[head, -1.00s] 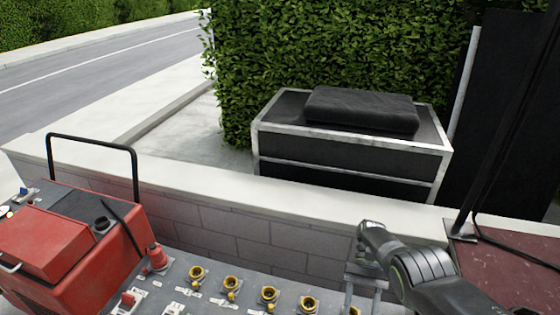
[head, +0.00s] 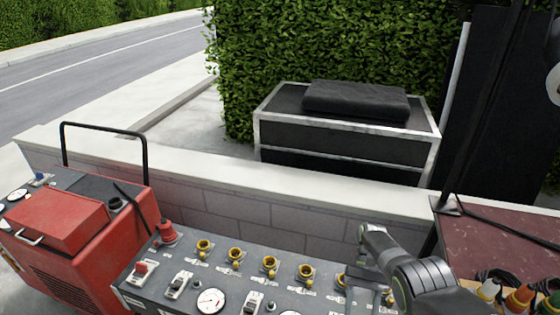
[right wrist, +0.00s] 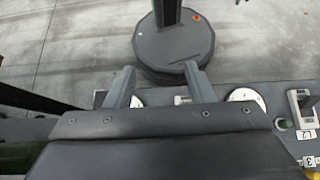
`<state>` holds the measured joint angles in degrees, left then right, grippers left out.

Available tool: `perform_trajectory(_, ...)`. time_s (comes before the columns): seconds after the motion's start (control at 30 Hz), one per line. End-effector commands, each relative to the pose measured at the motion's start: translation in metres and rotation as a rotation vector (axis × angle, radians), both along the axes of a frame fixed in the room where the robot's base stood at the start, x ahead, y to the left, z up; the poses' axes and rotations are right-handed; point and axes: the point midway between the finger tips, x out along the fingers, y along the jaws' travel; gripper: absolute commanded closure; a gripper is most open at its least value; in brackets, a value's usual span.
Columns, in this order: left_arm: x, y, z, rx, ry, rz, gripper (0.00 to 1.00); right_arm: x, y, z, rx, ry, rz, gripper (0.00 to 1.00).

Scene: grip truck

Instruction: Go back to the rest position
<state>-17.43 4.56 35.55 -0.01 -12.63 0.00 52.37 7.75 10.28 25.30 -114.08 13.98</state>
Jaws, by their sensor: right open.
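My right arm comes in at the lower right of the head view, with its gripper (head: 370,284) pointing down over the right part of the grey control panel (head: 185,262). In the right wrist view the two fingers of this gripper (right wrist: 160,88) are spread apart with nothing between them. They are above the panel's edge, where dials and switches show; I cannot tell the exact height. My left gripper is in neither view.
A red machine (head: 75,235) with a black handle stands left of the panel. Behind are a low block wall (head: 275,218), a black case (head: 340,146) with a dark folded cloth (head: 356,101), and a hedge. A dark red surface (head: 500,240) with connectors lies right.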

Motion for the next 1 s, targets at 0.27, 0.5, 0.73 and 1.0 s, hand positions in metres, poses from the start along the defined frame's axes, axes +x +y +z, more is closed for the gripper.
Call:
perform_trajectory(0.27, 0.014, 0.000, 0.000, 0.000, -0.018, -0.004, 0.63, -0.007, -0.008, -0.032, -0.003, -0.094, 0.022, 0.51)
perform_trajectory(0.5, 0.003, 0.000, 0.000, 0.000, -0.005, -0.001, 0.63, -0.024, -0.021, -0.070, -0.013, -0.239, 0.052, 0.51)
perform_trajectory(0.73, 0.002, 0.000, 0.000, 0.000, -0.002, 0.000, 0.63, -0.052, -0.037, -0.099, -0.037, -0.424, 0.086, 0.51)
perform_trajectory(1.0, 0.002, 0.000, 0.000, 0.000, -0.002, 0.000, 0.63, -0.095, -0.056, -0.104, -0.085, -0.642, 0.124, 0.51)
